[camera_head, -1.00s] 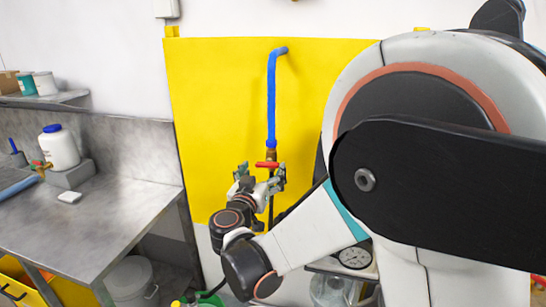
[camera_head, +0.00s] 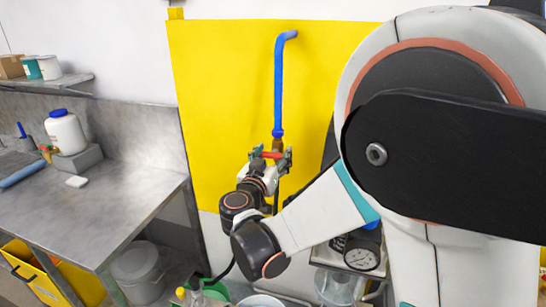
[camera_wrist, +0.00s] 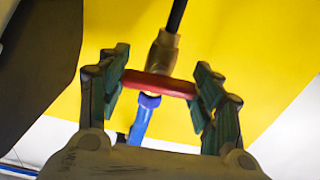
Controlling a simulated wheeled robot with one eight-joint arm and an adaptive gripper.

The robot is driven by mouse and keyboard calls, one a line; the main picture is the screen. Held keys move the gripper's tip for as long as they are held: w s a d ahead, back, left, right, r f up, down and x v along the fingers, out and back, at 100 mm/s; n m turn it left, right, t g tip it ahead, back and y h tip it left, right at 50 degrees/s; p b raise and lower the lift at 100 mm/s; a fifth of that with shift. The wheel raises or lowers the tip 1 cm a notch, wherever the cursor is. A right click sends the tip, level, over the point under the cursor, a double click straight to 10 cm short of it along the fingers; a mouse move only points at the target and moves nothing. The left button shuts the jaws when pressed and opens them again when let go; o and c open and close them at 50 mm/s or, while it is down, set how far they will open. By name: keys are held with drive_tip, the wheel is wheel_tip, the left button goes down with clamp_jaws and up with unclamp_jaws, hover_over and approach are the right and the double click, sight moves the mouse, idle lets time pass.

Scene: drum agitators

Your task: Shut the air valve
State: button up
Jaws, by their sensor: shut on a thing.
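The air valve is a brass body with a red handle (camera_head: 270,155) at the lower end of a blue pipe (camera_head: 278,90) on the yellow panel. In the wrist view the red handle (camera_wrist: 158,84) lies crosswise to the brass body (camera_wrist: 162,52) and the blue pipe (camera_wrist: 141,118). My gripper (camera_head: 272,160) is at the valve, with one green-padded finger at each end of the handle. In the wrist view my gripper (camera_wrist: 160,88) is shut on the handle end to end. The pads hide the handle's tips.
A steel bench (camera_head: 95,205) with a white bottle (camera_head: 66,132) stands at the left. A grey bucket (camera_head: 138,268) and a yellow bin (camera_head: 45,270) are below it. The yellow panel (camera_head: 220,90) is bare left of the pipe.

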drive_tip(key=shift+m, duration=0.4)
drive_tip(key=o, duration=1.1)
drive_tip(key=shift+s, duration=0.1)
drive_tip(key=v, duration=0.7)
drive_tip(key=shift+s+a, duration=0.1)
drive_tip(key=shift+s, duration=0.05)
